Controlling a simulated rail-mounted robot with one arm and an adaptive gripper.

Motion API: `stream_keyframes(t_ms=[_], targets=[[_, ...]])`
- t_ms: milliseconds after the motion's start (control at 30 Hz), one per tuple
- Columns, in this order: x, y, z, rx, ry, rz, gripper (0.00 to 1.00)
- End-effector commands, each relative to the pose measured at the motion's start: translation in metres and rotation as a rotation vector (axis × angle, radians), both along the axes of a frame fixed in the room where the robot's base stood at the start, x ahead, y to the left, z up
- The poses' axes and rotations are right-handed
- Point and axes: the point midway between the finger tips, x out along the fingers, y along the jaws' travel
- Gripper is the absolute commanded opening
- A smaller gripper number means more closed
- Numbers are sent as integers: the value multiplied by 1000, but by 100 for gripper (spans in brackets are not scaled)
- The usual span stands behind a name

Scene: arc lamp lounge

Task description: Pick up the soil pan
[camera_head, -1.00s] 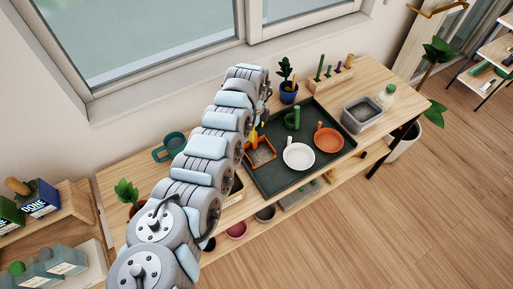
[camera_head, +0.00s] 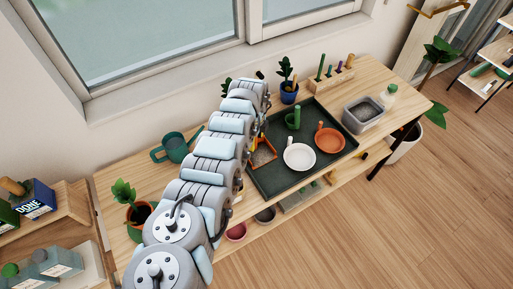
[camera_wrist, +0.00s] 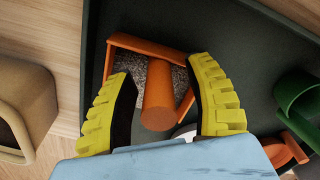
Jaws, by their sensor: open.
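The soil pan is a square orange pan holding dark grainy soil, with a thick round orange handle. In the wrist view the soil pan (camera_wrist: 153,48) lies on a dark green tray (camera_wrist: 215,28), its handle pointing up toward the camera. In the head view the soil pan (camera_head: 265,156) is partly hidden behind my arm, at the tray's left side. My gripper (camera_wrist: 163,78) is open, its yellow ridged fingers on either side of the handle. I cannot tell whether either finger touches it. The gripper is mostly hidden by my arm in the head view.
The tray also holds a white pan (camera_head: 299,157), an orange-brown pan (camera_head: 329,140) and a green mug (camera_head: 292,120). A grey bin (camera_head: 362,114) and a potted plant (camera_head: 289,88) stand nearby. A teal watering can (camera_head: 174,147) is on the table's left.

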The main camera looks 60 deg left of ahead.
Motion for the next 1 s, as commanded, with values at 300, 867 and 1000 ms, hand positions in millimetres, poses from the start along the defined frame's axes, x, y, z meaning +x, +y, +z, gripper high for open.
stream_keyframes(t_ms=[300,867,1000], targets=[[0,0,0,0,0,0,0],[-1,1,17,0,-2,2,0],[-4,0,35,-1,1,2,0]])
